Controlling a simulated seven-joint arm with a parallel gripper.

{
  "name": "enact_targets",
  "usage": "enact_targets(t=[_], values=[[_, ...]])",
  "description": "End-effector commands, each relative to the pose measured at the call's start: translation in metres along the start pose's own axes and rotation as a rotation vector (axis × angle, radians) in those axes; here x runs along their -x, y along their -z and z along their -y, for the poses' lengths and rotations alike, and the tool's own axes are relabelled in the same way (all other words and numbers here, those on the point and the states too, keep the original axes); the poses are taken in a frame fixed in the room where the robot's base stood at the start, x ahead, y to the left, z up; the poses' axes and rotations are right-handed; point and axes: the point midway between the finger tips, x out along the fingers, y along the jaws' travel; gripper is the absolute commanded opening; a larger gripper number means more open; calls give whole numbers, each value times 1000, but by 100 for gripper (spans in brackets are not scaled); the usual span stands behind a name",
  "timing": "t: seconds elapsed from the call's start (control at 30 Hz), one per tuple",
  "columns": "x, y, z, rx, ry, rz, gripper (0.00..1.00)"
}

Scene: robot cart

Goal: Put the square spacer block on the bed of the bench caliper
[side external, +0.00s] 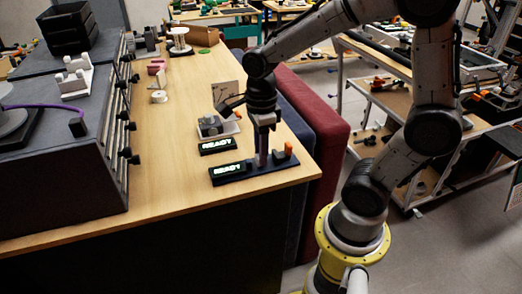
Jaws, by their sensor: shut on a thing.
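The bench caliper (233,178) appears to be the long black unit near the bench's front right corner. It has a lit READY display at its left and a dark upright part with an orange top (288,148) at its right. My gripper (263,138) points straight down over the caliper's right half, left of the orange part. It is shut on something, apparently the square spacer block. The block is too small and covered to make out, and I cannot tell whether it touches the bed.
Just behind stands a second READY display (217,146) with grey parts on a pale plate (231,130). A thin upright panel (227,94) is behind that. A dark rack with knobs (127,110) fills the left. The bench (165,185) is clear in the front middle.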

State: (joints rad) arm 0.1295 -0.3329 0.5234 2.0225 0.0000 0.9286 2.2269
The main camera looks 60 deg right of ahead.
Motion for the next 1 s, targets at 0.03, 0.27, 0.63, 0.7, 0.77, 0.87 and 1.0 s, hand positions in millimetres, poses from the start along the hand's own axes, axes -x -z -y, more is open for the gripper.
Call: enact_targets(t=[0.03,0.27,0.63,0.7,0.77,0.87,1.0], values=[[-1,0,0,0,0,0,0],[-3,0,0,0,0,0,54],[0,0,0,0,1,1,59],[6,-1,1,0,4,3,59],[13,-1,1,0,4,3,59],[31,-1,1,0,5,4,59],[61,-1,1,0,6,4,59]])
